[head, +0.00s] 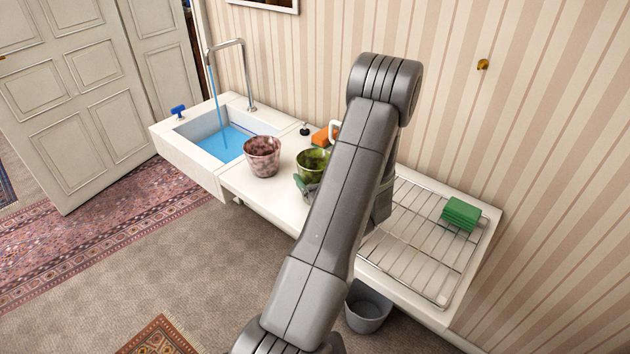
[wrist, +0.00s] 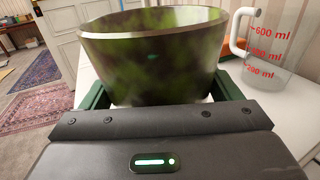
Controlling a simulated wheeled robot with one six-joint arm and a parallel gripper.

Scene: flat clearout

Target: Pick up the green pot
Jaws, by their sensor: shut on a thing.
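The green pot (head: 313,162) stands on the white counter in the head view, partly hidden behind my arm. It is mottled green with a pale rim, and it looks upright. In the wrist view the green pot (wrist: 152,58) fills the upper middle, between the two green fingers of my gripper (wrist: 165,97). My gripper is shut on the pot, with a finger at each side. In the head view my gripper (head: 308,187) shows only in part beside the pot. I cannot tell whether the pot's base touches the counter.
A mottled reddish pot (head: 262,157) stands left of the green pot. A measuring jug (wrist: 275,45) is close on the right in the wrist view. An orange thing (head: 321,138) lies behind.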

